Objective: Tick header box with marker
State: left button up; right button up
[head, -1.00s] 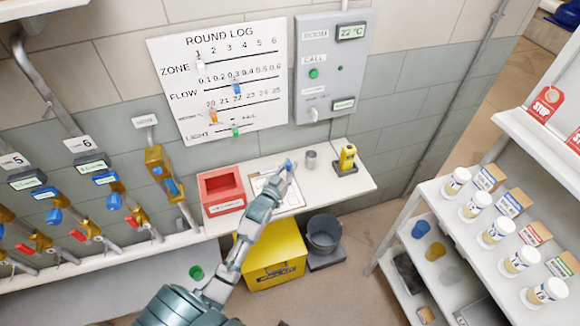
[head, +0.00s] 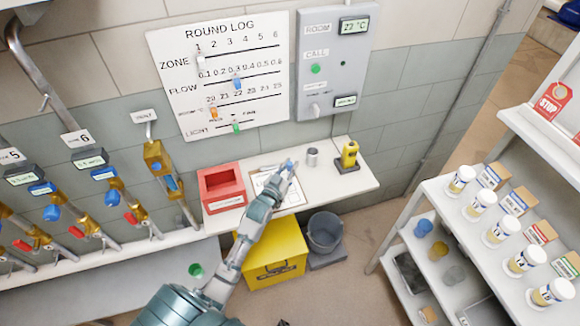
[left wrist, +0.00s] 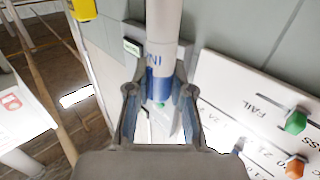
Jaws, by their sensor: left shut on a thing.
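My left gripper (head: 287,166) is over the clipboard with a white sheet (head: 261,181) on the wall shelf. My arm covers part of the sheet, and its header box is too small to make out. In the left wrist view my left gripper (left wrist: 158,105) is shut on the marker (left wrist: 164,35), which has a white body and a blue band with lettering. In the head view the fingers mostly hide the marker. I cannot tell whether its tip touches the sheet. My right gripper is not in view.
A red open box (head: 222,187) stands left of the clipboard. A grey cup (head: 312,157) and a yellow device (head: 348,156) stand to the right. The round log board (head: 220,75) hangs above. A yellow bin (head: 273,255) and grey bucket (head: 324,233) stand below.

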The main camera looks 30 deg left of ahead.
pick_arm(q)
jog(key=shift+f, duration=0.5)
dwell(0.7)
jog(key=shift+d, duration=0.15)
jog(key=shift+d, duration=0.4)
jog(key=shift+a, duration=0.1)
jog(key=shift+a+f, duration=0.1)
jog(key=shift+a, duration=1)
jog(key=shift+d+p, duration=0.25)
jog(key=shift+p, duration=0.05)
jog(key=shift+w+d, duration=0.1)
jog(key=shift+d, duration=0.45)
jog(key=shift+s+a+p, duration=0.1)
jog(key=shift+s+p, duration=0.1)
jog(key=shift+p, duration=0.3)
